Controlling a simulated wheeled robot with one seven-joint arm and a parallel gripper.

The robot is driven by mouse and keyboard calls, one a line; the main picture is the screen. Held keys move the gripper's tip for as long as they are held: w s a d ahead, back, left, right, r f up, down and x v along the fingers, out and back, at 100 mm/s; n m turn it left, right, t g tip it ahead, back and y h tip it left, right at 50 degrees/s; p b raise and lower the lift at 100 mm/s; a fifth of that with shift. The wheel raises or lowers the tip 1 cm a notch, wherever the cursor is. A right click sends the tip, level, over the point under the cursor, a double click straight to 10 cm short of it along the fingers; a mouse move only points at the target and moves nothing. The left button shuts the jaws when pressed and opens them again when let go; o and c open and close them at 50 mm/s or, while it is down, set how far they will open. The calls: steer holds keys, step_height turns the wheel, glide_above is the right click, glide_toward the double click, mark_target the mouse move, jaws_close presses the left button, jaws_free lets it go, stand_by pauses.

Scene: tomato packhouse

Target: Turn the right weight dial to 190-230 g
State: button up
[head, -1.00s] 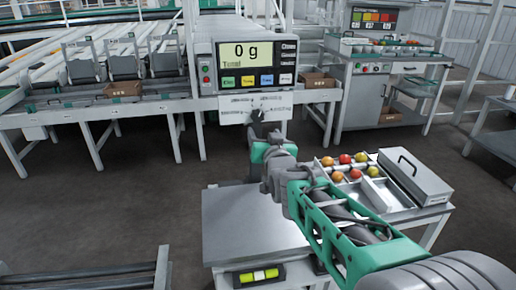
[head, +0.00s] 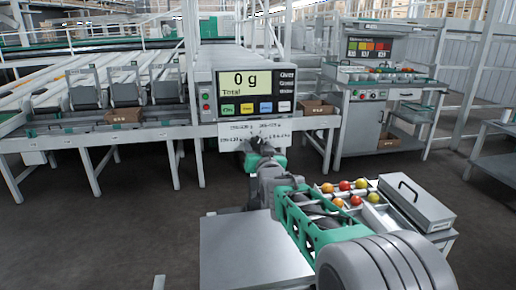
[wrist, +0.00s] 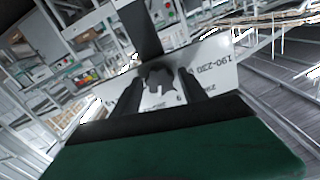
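A white label plate (head: 284,126) hangs under the scale display (head: 252,88), which reads 0 g. In the wrist view the plate (wrist: 222,57) appears tilted, with a printed 190-230 mark on its right part. A dark dial knob (wrist: 158,77) stands in front of the plate. My gripper (wrist: 160,92) has its two fingers apart, one on each side of the knob, with gaps visible; contact cannot be made out. In the head view my gripper (head: 262,142) is in front of the plate and hides the knob. The pointer's setting is not readable.
A grey table (head: 245,252) stands below my arm. To its right are a tray of tomatoes (head: 352,198) and a grey lidded box (head: 418,206). Conveyor lanes fill the left back. A sorting bench (head: 375,95) stands at the right. The floor at left is open.

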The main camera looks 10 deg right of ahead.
jaws_close()
stand_by(0.3)
steer(key=shift+f+b, duration=0.1)
steer(key=shift+b, duration=0.2)
steer(key=n+b, duration=0.3)
steer(key=shift+f+n, duration=0.15)
steer(key=shift+n, duration=0.15)
steer(key=n+b, duration=0.4)
steer(key=n, duration=0.2)
steer(key=n+b, duration=0.2)
steer(key=n, duration=0.3)
steer(key=shift+d+n+b, duration=0.1)
steer(key=shift+n+b, duration=0.25)
steer(key=shift+n, duration=0.05)
steer(key=shift+r+n+b, duration=0.15)
steer(key=shift+n+b, duration=0.25)
steer(key=shift+n, duration=0.75)
steer(key=shift+r+n+b, duration=0.15)
steer(key=shift+n+b, duration=0.2)
steer(key=shift+n, duration=0.8)
